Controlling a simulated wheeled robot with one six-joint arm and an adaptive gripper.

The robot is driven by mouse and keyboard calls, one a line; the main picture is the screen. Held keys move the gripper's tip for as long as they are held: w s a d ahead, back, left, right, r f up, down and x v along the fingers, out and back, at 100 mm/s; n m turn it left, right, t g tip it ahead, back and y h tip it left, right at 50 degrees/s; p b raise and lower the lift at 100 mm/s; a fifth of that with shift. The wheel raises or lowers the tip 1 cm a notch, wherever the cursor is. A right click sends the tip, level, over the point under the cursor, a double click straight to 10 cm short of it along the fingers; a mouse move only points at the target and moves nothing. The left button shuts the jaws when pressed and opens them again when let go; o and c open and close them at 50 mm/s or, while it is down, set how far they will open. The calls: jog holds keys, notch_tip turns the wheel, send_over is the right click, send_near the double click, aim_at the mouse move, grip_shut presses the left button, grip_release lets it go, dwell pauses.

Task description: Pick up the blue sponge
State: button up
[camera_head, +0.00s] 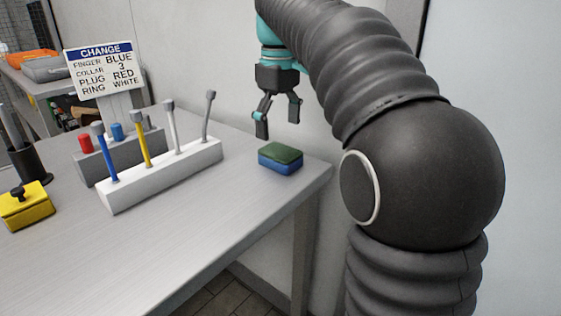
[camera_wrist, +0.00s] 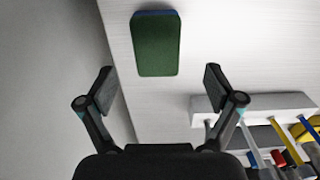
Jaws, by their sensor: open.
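The blue sponge (camera_head: 280,163) lies flat on the grey table near its right-hand corner, with a dark green layer on top. In the wrist view the sponge (camera_wrist: 155,44) shows mostly its green top with a thin blue edge, and it lies ahead of the fingertips. My gripper (camera_head: 278,119) is open and empty, above the sponge in the head view. In the wrist view my gripper (camera_wrist: 159,80) has its two fingers spread wide, one to each side of the sponge's line. Nothing hides the sponge.
A white rack (camera_head: 165,177) holding several upright tools stands left of the sponge. A grey block (camera_head: 92,166) with red and blue plugs, a sign (camera_head: 104,70) and a yellow box (camera_head: 26,207) are further left. The wall is close behind. The table's front is clear.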

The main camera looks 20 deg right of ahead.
aim_at(280, 151)
jog(key=shift+d+f+b, duration=0.15)
jog(key=shift+f+b, duration=0.5)
jog(key=shift+f, duration=2.7)
jog(key=c, duration=0.8)
